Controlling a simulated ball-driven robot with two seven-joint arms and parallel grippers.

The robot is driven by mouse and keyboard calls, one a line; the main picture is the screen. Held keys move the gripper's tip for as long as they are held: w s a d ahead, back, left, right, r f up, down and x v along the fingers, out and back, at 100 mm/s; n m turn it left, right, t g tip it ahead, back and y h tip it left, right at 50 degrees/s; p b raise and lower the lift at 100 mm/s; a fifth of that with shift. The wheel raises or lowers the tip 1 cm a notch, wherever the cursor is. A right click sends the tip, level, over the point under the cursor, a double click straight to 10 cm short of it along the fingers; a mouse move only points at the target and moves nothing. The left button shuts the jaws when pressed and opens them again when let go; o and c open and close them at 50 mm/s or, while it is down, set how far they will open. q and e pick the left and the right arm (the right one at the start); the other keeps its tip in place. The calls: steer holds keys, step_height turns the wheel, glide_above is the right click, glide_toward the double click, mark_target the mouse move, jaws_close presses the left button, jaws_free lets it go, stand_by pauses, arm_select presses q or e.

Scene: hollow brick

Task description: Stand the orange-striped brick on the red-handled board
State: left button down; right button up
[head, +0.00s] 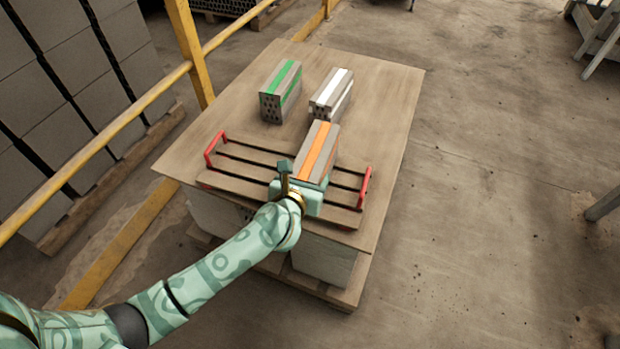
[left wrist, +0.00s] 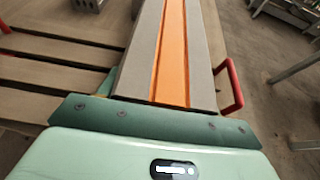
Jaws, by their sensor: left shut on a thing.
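The orange-striped brick (head: 318,152) is a grey block with an orange band along its top. It appears over the right half of the red-handled board (head: 239,185), a slatted wooden board with a red handle at each end. My left gripper (head: 303,186) is shut on the near end of this brick. In the left wrist view the brick (left wrist: 202,50) runs away from the gripper, with a red handle (left wrist: 230,88) to its right and slats (left wrist: 50,75) to its left. I cannot tell whether its underside touches the board. My right gripper is not in view.
A green-striped brick (head: 280,92) and a white-striped brick (head: 331,93) stand on the wooden table top (head: 385,100) behind the board. Yellow railing (head: 190,50) and stacked grey blocks (head: 70,90) stand at the left. The table's right side is clear.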

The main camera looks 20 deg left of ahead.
arm_select(q)
steer(key=shift+r, duration=0.35)
steer(key=shift+f, duration=0.15)
steer(key=c, duration=0.7)
jaws_free()
steer(key=shift+f, duration=0.2)
steer(key=shift+c, duration=0.2)
steer(key=o, duration=0.4)
steer(key=shift+s, duration=0.1)
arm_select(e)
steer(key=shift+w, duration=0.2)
arm_select(q)
steer(key=shift+r, duration=0.3)
steer(key=p+v, duration=0.5)
steer(key=v, duration=0.7)
steer(key=shift+d+f, duration=0.1)
steer(key=shift+f, duration=0.05)
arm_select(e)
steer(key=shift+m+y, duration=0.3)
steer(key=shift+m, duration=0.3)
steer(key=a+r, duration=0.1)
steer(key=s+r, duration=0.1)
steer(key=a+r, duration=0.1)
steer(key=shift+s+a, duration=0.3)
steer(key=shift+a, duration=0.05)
